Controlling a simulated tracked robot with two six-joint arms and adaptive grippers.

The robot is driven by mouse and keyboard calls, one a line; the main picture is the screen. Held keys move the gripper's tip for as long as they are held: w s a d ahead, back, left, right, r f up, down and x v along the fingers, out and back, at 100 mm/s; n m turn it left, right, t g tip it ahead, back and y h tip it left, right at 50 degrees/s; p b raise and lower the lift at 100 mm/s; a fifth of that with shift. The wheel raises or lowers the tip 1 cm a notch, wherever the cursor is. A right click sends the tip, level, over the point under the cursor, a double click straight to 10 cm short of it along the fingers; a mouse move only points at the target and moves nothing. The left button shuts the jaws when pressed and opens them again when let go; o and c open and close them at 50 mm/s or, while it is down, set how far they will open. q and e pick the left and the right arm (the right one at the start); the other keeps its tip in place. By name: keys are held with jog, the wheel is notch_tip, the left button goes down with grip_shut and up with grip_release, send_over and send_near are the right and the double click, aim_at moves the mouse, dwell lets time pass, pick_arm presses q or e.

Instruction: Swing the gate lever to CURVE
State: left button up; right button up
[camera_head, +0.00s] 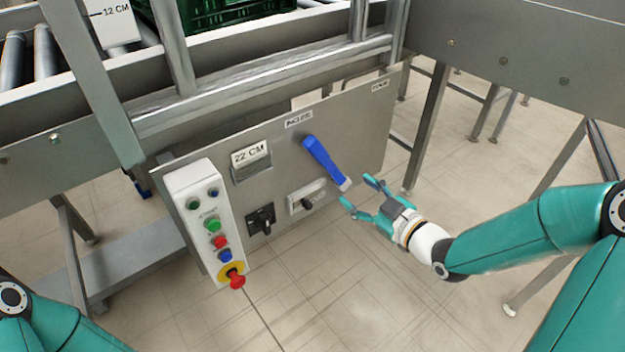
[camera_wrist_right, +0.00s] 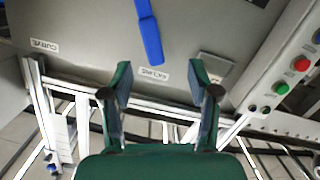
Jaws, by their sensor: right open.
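The gate lever (camera_head: 325,162) is a blue bar on the grey panel (camera_head: 355,130). It slants from upper left, close under a small white label (camera_head: 298,119), to a pale lower-right end. The CURVE label (camera_head: 379,86) is at the panel's upper right. In the right wrist view the blue lever (camera_wrist_right: 150,35) shows at top centre, and the CURVE label (camera_wrist_right: 44,45) lies to its left, upside down. My right gripper (camera_head: 359,190) is open and empty, just right of the lever's pale end; contact is not visible. My left gripper is out of view.
A white control box (camera_head: 205,220) with coloured buttons and a red emergency stop (camera_head: 237,281) stands left of the lever. A 22 CM display (camera_head: 250,155) and a black switch (camera_head: 262,220) are on the panel. A green crate (camera_head: 225,12) is on the conveyor above. Metal rails run above the panel.

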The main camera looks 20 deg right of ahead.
aim_at(318, 151)
pick_arm(q)
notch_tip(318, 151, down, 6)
jog(key=b, duration=0.4)
pick_arm(e)
jog(key=w+a, duration=0.1)
jog(key=w, duration=0.4)
jog(key=w+a+r+n+t, duration=0.1)
jog(key=w+a, duration=0.1)
jog(key=w, duration=0.3)
jog(key=w+a+n+y, duration=0.1)
jog(key=w+a, duration=0.1)
jog(key=w, duration=0.3)
jog(key=shift+r+t, duration=0.25)
jog(key=shift+t, duration=0.05)
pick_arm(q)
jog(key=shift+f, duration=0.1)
